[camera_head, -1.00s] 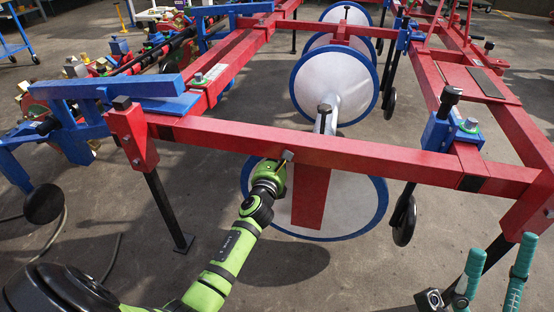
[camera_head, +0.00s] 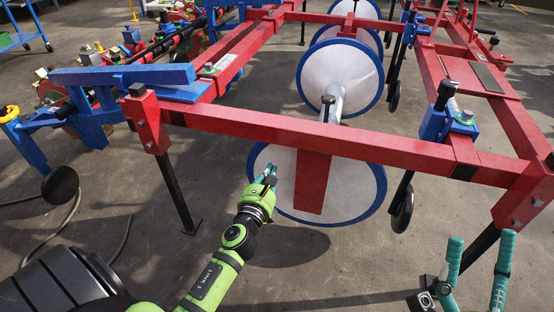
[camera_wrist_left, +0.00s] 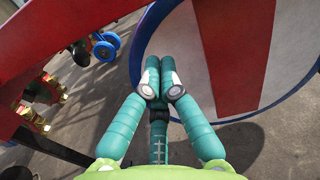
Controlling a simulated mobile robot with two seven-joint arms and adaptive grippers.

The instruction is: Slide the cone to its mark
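A wide white cone-like disc with a blue rim (camera_head: 352,187) stands under the front red beam, partly hidden by a red upright plate (camera_head: 313,182). It also shows in the left wrist view (camera_wrist_left: 187,45). A similar white disc (camera_head: 350,66) with a grey central shaft stands behind it. I cannot tell which is the task's cone, and I see no clear mark. My left gripper (camera_head: 268,172) is in front of the front disc's left edge; its teal fingertips (camera_wrist_left: 160,75) are together with nothing visible between them. My right gripper (camera_head: 481,240) has its fingers apart, empty, at lower right.
The red front beam (camera_head: 300,134) crosses just above my left gripper. A blue arm (camera_head: 122,76) and black leg (camera_head: 172,190) stand to the left. A small black wheel (camera_head: 403,210) hangs right of the front disc. Grey floor is open in front.

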